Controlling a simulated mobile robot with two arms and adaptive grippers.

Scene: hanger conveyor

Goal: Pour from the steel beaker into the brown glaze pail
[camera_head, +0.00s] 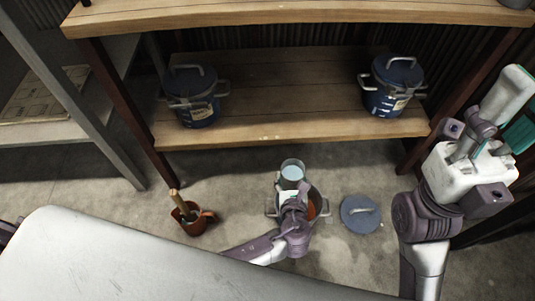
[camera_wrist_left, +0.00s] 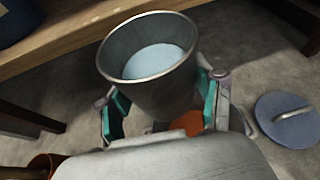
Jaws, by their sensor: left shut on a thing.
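My left gripper (camera_head: 292,193) is shut on the steel beaker (camera_head: 292,163), a grey tapered cup with pale blue-white contents. In the left wrist view the beaker (camera_wrist_left: 150,88) sits between the teal-padded fingers, its mouth open upward, close to upright. The pail (camera_head: 325,207) with orange-brown glaze stands on the floor below, largely hidden by my left gripper; a patch of the glaze (camera_wrist_left: 188,123) shows under the beaker in the wrist view. My right gripper (camera_head: 508,112) is raised at the right, far from both; its opening is unclear.
A blue lid (camera_head: 361,214) lies on the floor right of the pail. A reddish-brown pot (camera_head: 196,224) with a wooden-handled tool stands at left. Two blue lidded pots (camera_head: 197,112) (camera_head: 384,101) sit on the wooden shelf (camera_head: 290,128). Bare floor lies between.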

